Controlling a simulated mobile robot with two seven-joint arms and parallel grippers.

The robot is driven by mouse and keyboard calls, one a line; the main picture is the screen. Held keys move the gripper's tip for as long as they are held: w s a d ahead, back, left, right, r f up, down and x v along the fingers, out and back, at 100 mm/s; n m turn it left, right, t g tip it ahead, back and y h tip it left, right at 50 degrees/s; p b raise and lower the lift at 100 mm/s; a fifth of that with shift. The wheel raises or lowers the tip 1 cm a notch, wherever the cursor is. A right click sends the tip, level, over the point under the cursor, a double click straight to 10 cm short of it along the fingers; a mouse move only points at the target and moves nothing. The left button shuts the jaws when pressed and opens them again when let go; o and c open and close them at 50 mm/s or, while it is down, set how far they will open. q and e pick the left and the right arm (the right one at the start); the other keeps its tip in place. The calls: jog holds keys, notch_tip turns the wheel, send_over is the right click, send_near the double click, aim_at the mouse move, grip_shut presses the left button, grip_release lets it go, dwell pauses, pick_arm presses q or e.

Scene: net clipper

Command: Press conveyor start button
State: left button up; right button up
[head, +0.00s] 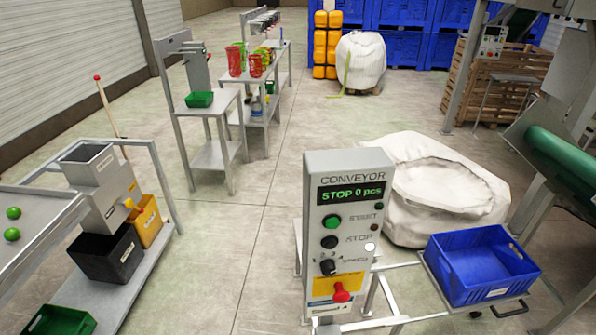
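The conveyor control box (345,225) stands upright in the middle foreground of the head view. Its display (350,192) reads "STOP 0 pcs". The green start button (332,221) is on the left of the panel, level with the word START. A dark stop button (330,242) is just below it, with a speed knob (328,267) under that. A red knob on a yellow plate (341,293) is at the bottom. Neither of my grippers is in view, and nothing covers the panel.
A blue crate (480,265) sits on a frame right of the box, with a large white sack (435,185) behind. A metal table (60,228) with green balls and bins is at left. Small grey tables (215,152) stand further back. Open floor (225,260) lies between.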

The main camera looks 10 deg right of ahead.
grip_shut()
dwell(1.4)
